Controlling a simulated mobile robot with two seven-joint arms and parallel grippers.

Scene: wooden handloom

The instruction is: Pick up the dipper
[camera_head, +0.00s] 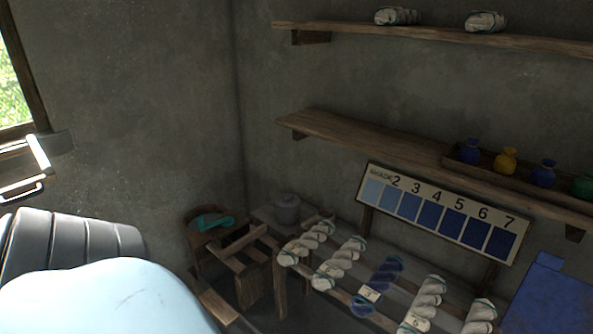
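A teal, curved piece that looks like the dipper (208,222) lies at the top of a round brown wooden tub or stool (196,240) in the corner. It is small and dim, so its bowl and handle are hard to tell apart. My arm fills the lower left. Pale bars at the left edge, below the window, may be fingers of my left gripper (32,170); whether they are open or shut is unclear. They are well to the left of the teal piece, apart from it. My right gripper is out of view.
A low wooden frame (243,254) stands right of the teal piece, with a grey lidded pot (287,208) behind it. A slatted rack holds several yarn skeins (340,262). A shade board (437,213) and wall shelves (370,140) are at right.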

